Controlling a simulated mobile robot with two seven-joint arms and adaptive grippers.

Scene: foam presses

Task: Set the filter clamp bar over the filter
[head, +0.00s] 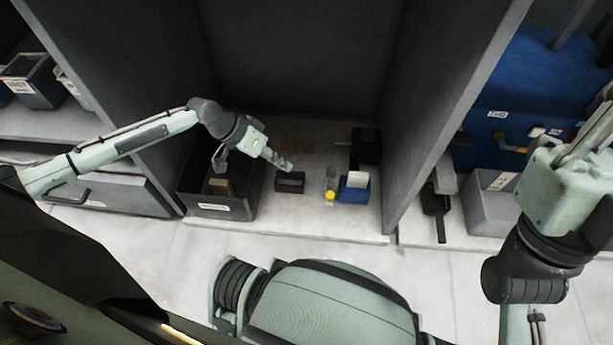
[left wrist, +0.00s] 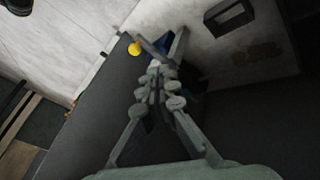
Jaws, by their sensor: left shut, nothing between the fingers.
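My left gripper (head: 287,166) is shut and empty, above the pale shelf in the middle bay. In the left wrist view its fingers (left wrist: 157,68) meet with nothing seen between them. A small dark rectangular holder (head: 290,182) with a recessed top sits on the shelf just below the gripper in the head view. It also shows in the left wrist view (left wrist: 231,17), apart from the fingers. I cannot make out for certain which thing is the filter or the clamp bar.
A dark labelled bin (head: 222,208) with a tan block (head: 219,186) stands left of the holder. To the right are a clear tube with a yellow end (head: 330,195), a blue box (head: 354,190) and dark items (head: 366,146). Tall grey panels wall the bay on both sides.

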